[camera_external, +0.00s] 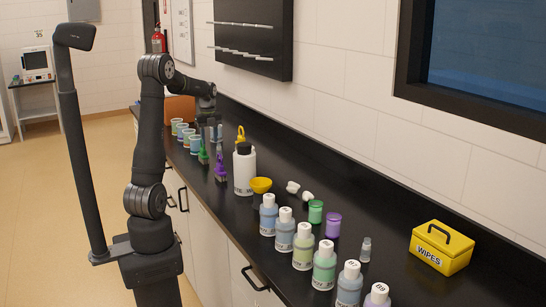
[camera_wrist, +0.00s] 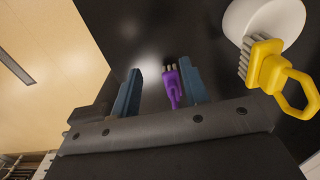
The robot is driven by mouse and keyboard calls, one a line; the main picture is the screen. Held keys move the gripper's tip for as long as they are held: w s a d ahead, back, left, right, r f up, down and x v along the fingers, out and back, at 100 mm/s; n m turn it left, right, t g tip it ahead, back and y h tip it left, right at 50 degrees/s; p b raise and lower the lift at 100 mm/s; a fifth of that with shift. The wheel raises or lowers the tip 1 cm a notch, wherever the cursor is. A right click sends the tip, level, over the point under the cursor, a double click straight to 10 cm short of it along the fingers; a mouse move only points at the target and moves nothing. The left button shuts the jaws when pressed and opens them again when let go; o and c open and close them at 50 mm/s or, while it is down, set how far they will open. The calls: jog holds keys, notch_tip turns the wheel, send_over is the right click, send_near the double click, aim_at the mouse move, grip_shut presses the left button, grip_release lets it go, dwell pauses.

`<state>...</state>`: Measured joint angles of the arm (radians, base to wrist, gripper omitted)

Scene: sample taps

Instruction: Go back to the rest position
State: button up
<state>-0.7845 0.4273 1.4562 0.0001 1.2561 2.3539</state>
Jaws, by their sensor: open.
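A purple item (camera_external: 220,168) and a green item (camera_external: 203,154) stand on the counter below the gripper in the external view. A yellow brush (camera_wrist: 272,72) lies to the right in the wrist view, in front of a white round object (camera_wrist: 268,18).
Several cups (camera_external: 183,135) line the counter's left side. Several labelled bottles (camera_external: 303,246) and a yellow wipes box (camera_external: 440,246) occupy the near part. A dark rack (camera_external: 252,38) hangs above.

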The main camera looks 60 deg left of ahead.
notch_tip(320, 180, down, 9)
jog(key=shift+w+r, duration=0.1)
jog(key=shift+o, duration=0.5)
